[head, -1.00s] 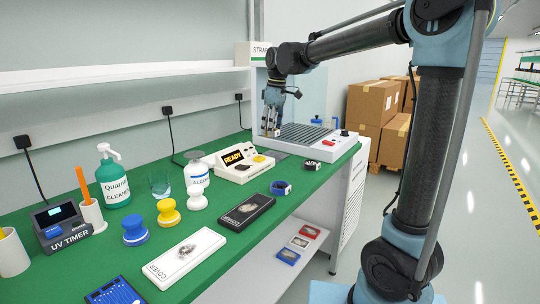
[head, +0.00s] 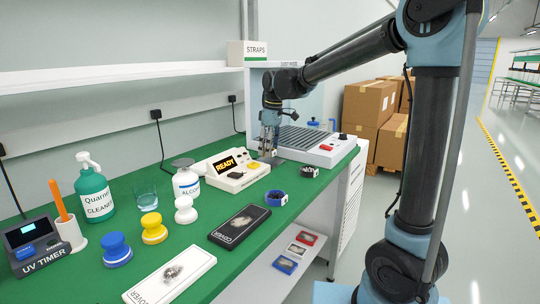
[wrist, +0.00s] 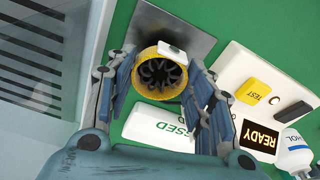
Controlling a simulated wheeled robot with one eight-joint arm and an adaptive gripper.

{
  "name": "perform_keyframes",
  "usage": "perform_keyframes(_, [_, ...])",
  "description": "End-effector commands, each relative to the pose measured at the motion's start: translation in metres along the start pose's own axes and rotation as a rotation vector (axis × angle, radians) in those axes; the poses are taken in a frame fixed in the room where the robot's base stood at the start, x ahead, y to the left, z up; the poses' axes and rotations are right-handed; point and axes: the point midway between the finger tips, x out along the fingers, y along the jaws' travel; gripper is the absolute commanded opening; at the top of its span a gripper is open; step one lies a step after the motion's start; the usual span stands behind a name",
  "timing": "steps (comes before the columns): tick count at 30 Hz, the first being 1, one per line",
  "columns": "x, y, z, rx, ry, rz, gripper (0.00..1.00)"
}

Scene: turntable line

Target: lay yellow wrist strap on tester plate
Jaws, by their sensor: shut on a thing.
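The yellow wrist strap (wrist: 160,76) is a ribbed ring with a dark inside and a white clasp. In the wrist view it sits between the two fingers of my gripper (wrist: 161,66), which is shut on it. The tester plate (wrist: 178,25) is a bare grey metal sheet on the green bench, just beyond the strap and partly behind it. I cannot tell whether the strap touches the plate. In the head view my gripper (head: 267,152) points down beside the tester box (head: 237,171), and the strap is too hidden to make out.
The tester box shows READY and has a yellow TEST button (wrist: 261,91). A white block with green lettering (wrist: 160,127) lies near the strap. A grey slatted machine (head: 308,145) stands on the other side. A blue strap (head: 276,198) and a black strap (head: 309,171) lie nearer the bench edge.

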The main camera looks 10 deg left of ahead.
Motion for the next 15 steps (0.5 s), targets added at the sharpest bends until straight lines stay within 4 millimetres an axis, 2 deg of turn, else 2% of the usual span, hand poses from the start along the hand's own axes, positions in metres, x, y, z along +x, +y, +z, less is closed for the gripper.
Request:
perform_keyframes(3, [0.017,0.000,0.002,0.000,0.000,0.000,0.26])
perform_keyframes(6, [0.025,0.000,0.003,0.000,0.000,0.000,0.26])
perform_keyframes(15, [0.027,0.000,0.003,0.000,0.000,0.000,0.26])
